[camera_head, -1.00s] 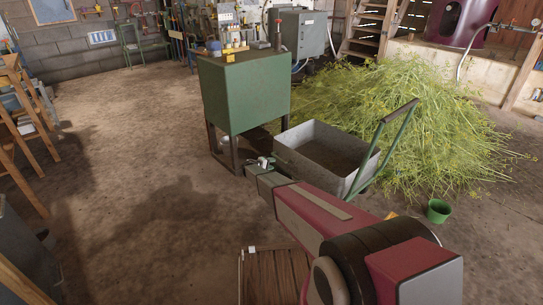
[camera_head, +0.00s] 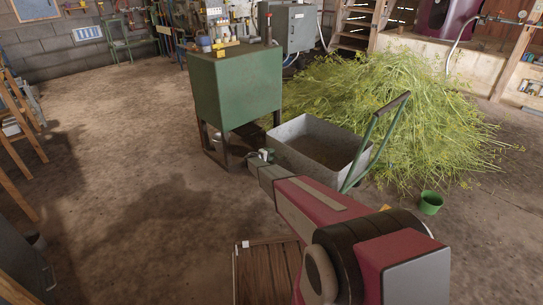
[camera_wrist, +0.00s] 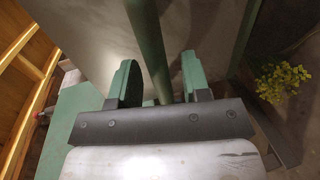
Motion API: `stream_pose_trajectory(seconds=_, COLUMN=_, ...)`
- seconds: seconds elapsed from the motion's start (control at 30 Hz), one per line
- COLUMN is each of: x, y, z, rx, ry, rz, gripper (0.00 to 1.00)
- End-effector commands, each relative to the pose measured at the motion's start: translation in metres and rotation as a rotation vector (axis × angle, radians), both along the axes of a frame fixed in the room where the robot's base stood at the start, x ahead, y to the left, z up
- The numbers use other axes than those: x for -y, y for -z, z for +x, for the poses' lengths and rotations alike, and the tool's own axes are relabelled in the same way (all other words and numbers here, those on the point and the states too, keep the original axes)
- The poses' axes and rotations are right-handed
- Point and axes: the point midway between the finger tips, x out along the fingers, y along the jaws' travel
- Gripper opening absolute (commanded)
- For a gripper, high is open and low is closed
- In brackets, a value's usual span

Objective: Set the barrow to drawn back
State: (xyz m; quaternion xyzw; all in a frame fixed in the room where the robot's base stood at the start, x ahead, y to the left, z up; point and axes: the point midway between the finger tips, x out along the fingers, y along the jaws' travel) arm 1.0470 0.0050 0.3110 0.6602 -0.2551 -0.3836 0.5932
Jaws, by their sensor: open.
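The barrow (camera_head: 282,155) is a grey metal tub with a raised green handle frame and a dark grip bar at its right end. It stands on the floor between the green cabinet and the plant heap. My gripper (camera_head: 262,156) is by the tub's near left side in the head view, small and partly hidden by my wrist. In the wrist view my gripper (camera_wrist: 158,82) is open, its two green fingers apart. A green bar (camera_wrist: 148,40) runs between the fingers; I cannot tell whether they touch it. A grey panel (camera_wrist: 90,35) lies behind it.
The green cabinet (camera_head: 235,90) on legs stands left of the barrow. The heap of cut plants (camera_head: 400,105) lies behind and right. A small green pot (camera_head: 430,203) and a slatted wooden crate (camera_head: 265,272) are nearer.

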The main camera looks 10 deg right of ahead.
Motion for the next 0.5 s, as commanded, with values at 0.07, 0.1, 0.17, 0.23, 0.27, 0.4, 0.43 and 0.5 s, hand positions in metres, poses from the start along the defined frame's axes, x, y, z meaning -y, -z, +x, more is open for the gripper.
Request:
stream_pose_trajectory(seconds=0.07, x=0.0042, y=0.0012, z=0.0035, rx=0.000, ry=0.000, rz=0.000, gripper=0.43)
stream_pose_trajectory(seconds=0.1, x=0.0052, y=0.0014, z=0.0040, rx=0.000, ry=0.000, rz=0.000, gripper=0.43)
stream_pose_trajectory(seconds=0.17, x=0.0058, y=0.0014, z=0.0041, rx=0.000, ry=0.000, rz=0.000, gripper=0.43)
stream_pose_trajectory(seconds=0.23, x=0.0058, y=0.0013, z=0.0039, rx=0.000, ry=0.000, rz=0.000, gripper=0.43)
stream_pose_trajectory(seconds=0.27, x=0.0058, y=0.0012, z=0.0038, rx=0.000, ry=0.000, rz=0.000, gripper=0.43)
stream_pose_trajectory(seconds=0.4, x=0.0057, y=0.0013, z=0.0037, rx=0.000, ry=0.000, rz=0.000, gripper=0.21)
stream_pose_trajectory(seconds=0.43, x=0.0056, y=0.0013, z=0.0037, rx=0.000, ry=0.000, rz=0.000, gripper=0.11)
stream_pose_trajectory(seconds=0.5, x=0.0056, y=0.0013, z=0.0036, rx=0.000, ry=0.000, rz=0.000, gripper=0.00)
